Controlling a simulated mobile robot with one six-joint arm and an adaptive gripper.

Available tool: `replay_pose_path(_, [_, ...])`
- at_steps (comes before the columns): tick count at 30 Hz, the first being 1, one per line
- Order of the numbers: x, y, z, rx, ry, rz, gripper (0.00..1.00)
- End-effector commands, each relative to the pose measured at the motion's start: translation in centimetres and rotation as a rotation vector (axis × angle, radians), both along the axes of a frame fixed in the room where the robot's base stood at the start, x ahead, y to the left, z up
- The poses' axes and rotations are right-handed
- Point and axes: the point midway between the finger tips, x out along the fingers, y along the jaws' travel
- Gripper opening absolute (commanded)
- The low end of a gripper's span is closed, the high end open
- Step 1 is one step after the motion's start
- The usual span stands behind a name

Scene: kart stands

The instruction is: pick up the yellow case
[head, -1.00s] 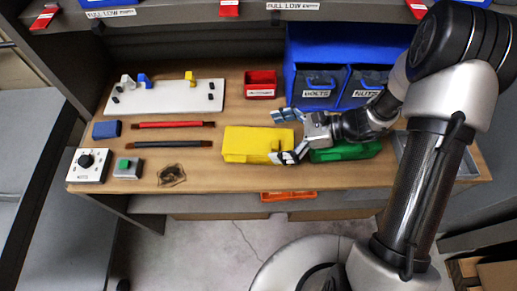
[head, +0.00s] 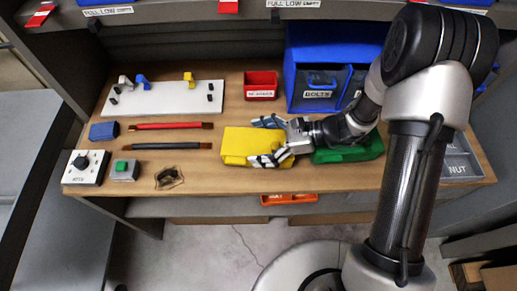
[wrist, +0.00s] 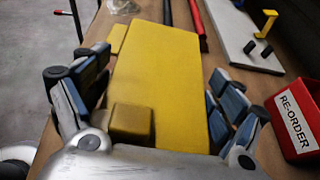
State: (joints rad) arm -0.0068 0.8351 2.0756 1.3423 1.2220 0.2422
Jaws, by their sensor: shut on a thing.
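The yellow case (head: 238,142) lies flat on the wooden bench, left of the green case (head: 350,150). My gripper (head: 262,141) reaches in from the right and is shut on the yellow case, with one finger along its far side and one along its near side. In the wrist view the yellow case (wrist: 155,75) fills the middle between the two blue-grey fingers of my gripper (wrist: 158,112). My gripper hides the right end of the case in the head view. The case appears to rest on the bench.
A red bin (head: 261,86) and a blue bolts bin (head: 318,90) stand behind. The green case lies close to the right. Red (head: 172,126) and black (head: 168,146) tools, a blue block (head: 104,131) and a white fixture board (head: 165,99) lie left. A shelf overhangs the back.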

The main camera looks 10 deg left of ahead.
Motion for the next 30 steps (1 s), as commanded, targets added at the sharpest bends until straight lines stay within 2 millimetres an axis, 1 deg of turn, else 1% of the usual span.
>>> replay_pose_path(1, [-0.04,-0.01,-0.09,-0.002,0.001,0.001,0.77])
replay_pose_path(2, [-0.05,-0.02,-0.1,-0.002,0.001,0.001,0.75])
replay_pose_path(15, [-0.18,-0.04,-0.35,-0.006,0.005,0.001,0.46])
replay_pose_path(26, [-0.3,-0.03,-0.43,-0.007,0.009,0.002,0.45])
replay_pose_path(30, [-0.3,-0.03,0.23,-0.007,0.009,0.002,0.45])
